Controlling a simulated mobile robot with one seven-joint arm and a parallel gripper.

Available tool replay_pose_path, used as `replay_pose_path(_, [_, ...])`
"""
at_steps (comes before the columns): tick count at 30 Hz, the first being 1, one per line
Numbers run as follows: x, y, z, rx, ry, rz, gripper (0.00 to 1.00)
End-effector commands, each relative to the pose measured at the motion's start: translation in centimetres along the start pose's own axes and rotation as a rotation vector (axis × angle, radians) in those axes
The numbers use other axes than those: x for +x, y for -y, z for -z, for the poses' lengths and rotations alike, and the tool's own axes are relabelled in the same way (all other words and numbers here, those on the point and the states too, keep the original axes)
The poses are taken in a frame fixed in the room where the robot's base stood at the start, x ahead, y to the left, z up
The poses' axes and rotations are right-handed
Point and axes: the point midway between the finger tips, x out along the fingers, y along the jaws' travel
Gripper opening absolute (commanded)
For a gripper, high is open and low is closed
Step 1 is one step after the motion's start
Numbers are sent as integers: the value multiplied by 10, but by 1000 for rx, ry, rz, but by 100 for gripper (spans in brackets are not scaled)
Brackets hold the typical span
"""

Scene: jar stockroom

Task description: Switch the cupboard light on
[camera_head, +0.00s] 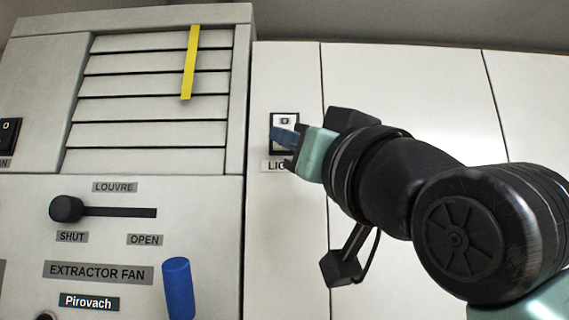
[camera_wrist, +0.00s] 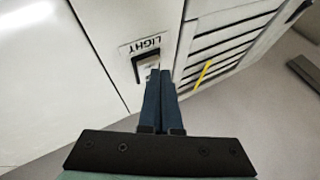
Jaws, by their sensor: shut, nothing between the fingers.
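The light switch (camera_head: 285,121) is a white rocker in a black frame on the pale cupboard panel. A label partly reading "LIGHT" (camera_head: 272,166) sits below it, partly covered by my gripper. In the wrist view the switch (camera_wrist: 146,66) and its full "LIGHT" label (camera_wrist: 140,44) appear upside down. My gripper (camera_head: 274,133) is shut and empty, its blue fingertips over the lower part of the switch. In the wrist view the fingertips (camera_wrist: 160,73) lie at the switch's edge. I cannot tell whether they touch it. The lower rocker is hidden.
Left of the switch stands the extractor fan unit (camera_head: 97,272) with a louvre slider (camera_head: 67,208), a blue handle (camera_head: 178,288) and slats with a yellow strip (camera_head: 189,62). Another rocker switch (camera_head: 9,135) is at the far left. Plain cupboard panels (camera_head: 405,95) lie to the right.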

Motion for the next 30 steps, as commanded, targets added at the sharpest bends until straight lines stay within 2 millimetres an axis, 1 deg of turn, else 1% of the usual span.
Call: replay_pose_path(30, [6, -5, -4, 1, -1, -1, 0])
